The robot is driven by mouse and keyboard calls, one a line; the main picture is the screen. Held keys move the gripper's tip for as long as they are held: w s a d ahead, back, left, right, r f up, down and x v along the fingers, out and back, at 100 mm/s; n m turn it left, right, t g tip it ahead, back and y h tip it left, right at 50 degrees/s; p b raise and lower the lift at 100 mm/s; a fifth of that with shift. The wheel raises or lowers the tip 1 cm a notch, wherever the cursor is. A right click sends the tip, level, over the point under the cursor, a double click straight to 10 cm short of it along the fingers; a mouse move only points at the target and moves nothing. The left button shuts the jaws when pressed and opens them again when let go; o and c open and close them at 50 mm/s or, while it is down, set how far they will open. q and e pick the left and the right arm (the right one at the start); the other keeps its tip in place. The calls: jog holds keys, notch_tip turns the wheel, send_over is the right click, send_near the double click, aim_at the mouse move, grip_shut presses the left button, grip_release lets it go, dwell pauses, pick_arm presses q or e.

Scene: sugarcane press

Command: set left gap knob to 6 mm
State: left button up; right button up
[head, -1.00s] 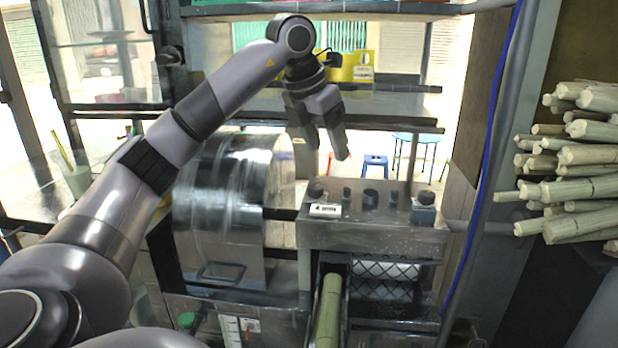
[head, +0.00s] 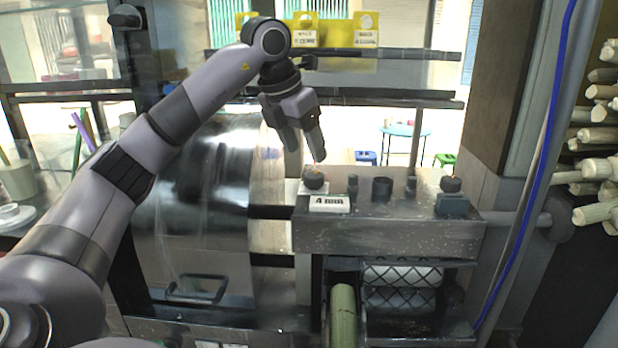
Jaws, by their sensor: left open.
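The left gap knob (head: 314,177) is a small dark round knob at the left end of the press's grey top housing. A white display plate reading "4 mm" (head: 329,203) is just in front of it. My left gripper (head: 306,153) points down just above the knob, slightly to its left in the picture. Its two fingers are apart with nothing between them, and I see no clear contact with the knob. A second dark knob (head: 451,184) sits at the right end of the housing, with a dark plate before it. My right gripper is out of view.
Dark fittings, including a short cup-like one (head: 381,189), stand between the knobs. A large shiny metal drum (head: 195,215) is at left. A green cane (head: 344,315) lies in the chute below. Cut canes (head: 597,165) and a blue hose (head: 545,150) are at right.

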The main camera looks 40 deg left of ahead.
aim_at(314, 174)
pick_arm(q)
jog(key=x, duration=0.6)
jog(key=shift+w+d+f, duration=0.1)
jog(key=shift+f, duration=0.25)
jog(key=c, duration=1)
